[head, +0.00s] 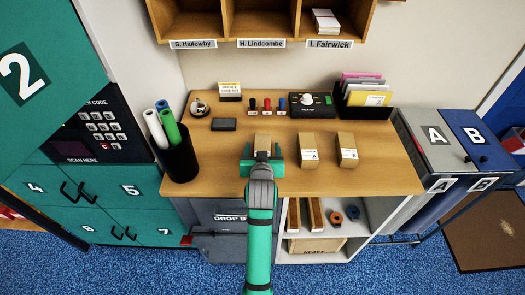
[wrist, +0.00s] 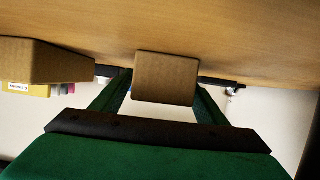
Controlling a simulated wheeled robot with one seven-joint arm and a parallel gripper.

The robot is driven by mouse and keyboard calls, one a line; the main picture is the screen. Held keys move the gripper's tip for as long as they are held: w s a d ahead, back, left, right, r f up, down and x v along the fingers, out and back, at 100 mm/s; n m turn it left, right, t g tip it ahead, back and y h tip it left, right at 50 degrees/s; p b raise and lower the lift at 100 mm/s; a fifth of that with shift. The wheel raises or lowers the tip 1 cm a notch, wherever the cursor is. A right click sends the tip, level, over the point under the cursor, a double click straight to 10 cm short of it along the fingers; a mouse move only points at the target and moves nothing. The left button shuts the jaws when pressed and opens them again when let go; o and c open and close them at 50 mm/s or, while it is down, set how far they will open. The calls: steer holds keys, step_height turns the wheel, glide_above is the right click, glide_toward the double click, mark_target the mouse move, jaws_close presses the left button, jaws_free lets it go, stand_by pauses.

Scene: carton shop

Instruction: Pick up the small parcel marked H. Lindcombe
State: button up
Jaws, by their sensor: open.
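A small brown parcel (head: 263,140) stands on the wooden counter, left of two similar parcels. My gripper (head: 262,152) is open at its near side, with a finger to either side of it. In the wrist view this parcel (wrist: 166,77) sits between the spread fingers (wrist: 160,95), with no clear contact. No label on it can be read. The middle parcel (head: 309,150) and the right parcel (head: 348,150) carry white labels too small to read. The name H. Lindcombe shows on a shelf label (head: 261,43) above.
A black cup with rolled tubes (head: 178,155) stands at the counter's left. A dark flat block (head: 223,124), small stamps (head: 267,104), a control box (head: 311,105) and a file holder (head: 363,105) are further back. Another parcel (wrist: 45,62) is close to the left in the wrist view.

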steer(key=shift+s+a, duration=0.1)
steer(key=shift+a, duration=0.05)
steer(key=shift+c, duration=0.3)
steer(key=c, duration=0.5)
steer(key=shift+d, duration=0.2)
steer(key=c, duration=0.5)
steer(key=shift+s+d, duration=0.1)
steer(key=shift+d, duration=0.1)
steer(key=shift+c, duration=1.1)
steer(key=shift+a+r, duration=0.15)
steer(key=shift+r, duration=0.05)
